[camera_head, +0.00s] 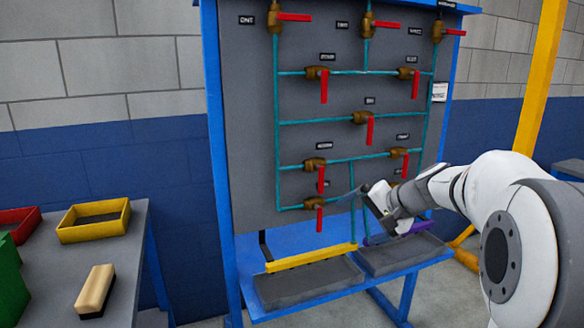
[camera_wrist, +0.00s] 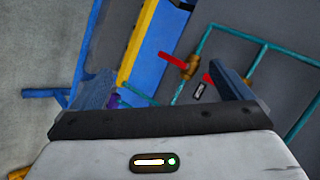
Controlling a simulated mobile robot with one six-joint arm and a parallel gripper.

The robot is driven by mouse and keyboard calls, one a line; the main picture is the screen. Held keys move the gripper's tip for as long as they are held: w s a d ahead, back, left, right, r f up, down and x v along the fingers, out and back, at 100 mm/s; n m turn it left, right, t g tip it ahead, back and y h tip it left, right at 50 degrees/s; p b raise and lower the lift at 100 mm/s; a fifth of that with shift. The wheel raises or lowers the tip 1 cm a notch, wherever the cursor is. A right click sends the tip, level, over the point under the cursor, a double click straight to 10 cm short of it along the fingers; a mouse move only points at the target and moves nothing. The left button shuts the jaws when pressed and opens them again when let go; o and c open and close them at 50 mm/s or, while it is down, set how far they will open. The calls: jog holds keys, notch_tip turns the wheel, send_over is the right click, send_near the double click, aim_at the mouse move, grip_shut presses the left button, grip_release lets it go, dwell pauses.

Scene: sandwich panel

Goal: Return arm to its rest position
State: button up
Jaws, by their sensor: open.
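My arm (camera_head: 450,188) reaches in from the right side of the head view. My gripper (camera_head: 358,195) is in front of the lower right part of the grey valve panel (camera_head: 240,120), above the panel's shelf. In the wrist view my gripper (camera_wrist: 170,92) shows two fingers spread wide apart with nothing between them. Behind the fingers are teal pipes (camera_wrist: 232,35) and a brass valve with a red handle (camera_wrist: 178,63). Whether the fingers touch the panel cannot be told.
Grey trays (camera_head: 300,288) lie on the panel's blue-framed shelf, with a yellow strip (camera_head: 310,257) behind. A grey table (camera_head: 130,255) at left holds a yellow bin (camera_head: 95,232), a red bin (camera_head: 32,215) and a wooden brush (camera_head: 95,290). A yellow post (camera_head: 540,80) stands at right.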

jog(key=s+r+n+g+h+p, duration=0.2)
jog(key=s+p, duration=0.5)
jog(key=s, duration=0.7)
jog(key=s+a+r+n+g+h+p, duration=0.1)
jog(key=s+r+n+h+p, duration=0.3)
jog(key=s+p, duration=0.4)
jog(key=s+r+g, duration=0.1)
jog(key=s, duration=0.6)
jog(key=shift+a+h+p, duration=0.2)
jog(key=shift+h+p, duration=0.1)
jog(key=shift+h, duration=0.1)
